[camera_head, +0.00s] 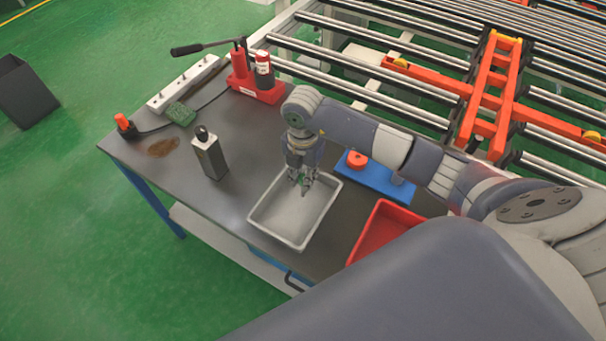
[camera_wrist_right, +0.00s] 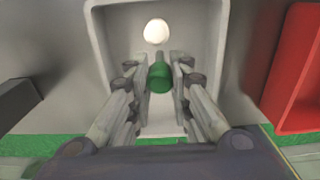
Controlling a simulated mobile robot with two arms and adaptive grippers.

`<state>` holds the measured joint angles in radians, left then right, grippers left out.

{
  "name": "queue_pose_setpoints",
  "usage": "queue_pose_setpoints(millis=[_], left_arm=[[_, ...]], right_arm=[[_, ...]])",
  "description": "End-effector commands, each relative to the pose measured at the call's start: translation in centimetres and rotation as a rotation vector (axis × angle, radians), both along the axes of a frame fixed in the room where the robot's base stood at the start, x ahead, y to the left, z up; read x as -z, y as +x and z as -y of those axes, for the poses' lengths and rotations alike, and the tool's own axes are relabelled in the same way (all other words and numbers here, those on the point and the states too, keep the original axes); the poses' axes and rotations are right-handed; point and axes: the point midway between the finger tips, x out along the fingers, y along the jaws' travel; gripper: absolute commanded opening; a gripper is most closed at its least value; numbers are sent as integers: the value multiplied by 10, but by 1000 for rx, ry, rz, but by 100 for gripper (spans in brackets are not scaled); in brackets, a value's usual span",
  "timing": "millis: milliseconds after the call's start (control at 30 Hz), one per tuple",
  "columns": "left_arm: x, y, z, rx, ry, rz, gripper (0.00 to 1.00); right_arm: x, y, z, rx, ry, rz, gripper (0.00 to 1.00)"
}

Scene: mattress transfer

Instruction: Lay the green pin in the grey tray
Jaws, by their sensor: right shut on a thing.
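The grey tray (camera_head: 278,226) sits on the dark workbench, and its inside fills the middle of the right wrist view (camera_wrist_right: 120,40). My right gripper (camera_head: 303,184) is over the far part of the tray, pointing down. In the right wrist view its fingers (camera_wrist_right: 160,80) are shut on the green pin (camera_wrist_right: 159,76). In the head view only a small bit of green shows between the fingers. I cannot tell whether the pin touches the tray floor. My left gripper is not in view.
A red tray (camera_head: 376,232) stands right of the grey tray, and a blue base with a red knob (camera_head: 378,178) lies behind it. A grey bottle-like block (camera_head: 209,157) stands left.

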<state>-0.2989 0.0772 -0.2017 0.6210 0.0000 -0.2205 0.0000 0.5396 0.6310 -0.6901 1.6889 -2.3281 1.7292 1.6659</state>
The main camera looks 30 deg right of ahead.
Motion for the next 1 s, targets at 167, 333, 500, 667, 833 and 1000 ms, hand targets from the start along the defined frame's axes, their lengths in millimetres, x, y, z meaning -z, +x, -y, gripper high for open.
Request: queue_pose_setpoints(millis=[167, 333, 500, 667, 833, 1000], left_arm=[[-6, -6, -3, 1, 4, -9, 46], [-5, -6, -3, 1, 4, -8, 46], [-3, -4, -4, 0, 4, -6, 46], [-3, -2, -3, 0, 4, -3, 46], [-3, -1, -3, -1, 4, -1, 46], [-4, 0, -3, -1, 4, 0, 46]], right_arm=[[11, 1, 0, -1, 2, 3, 0], [11, 1, 0, -1, 2, 3, 0], [14, 1, 0, 0, 2, 3, 26], [13, 0, 0, 0, 2, 3, 39], [13, 0, 0, 0, 2, 3, 39], [7, 1, 0, -1, 2, 5, 39]])
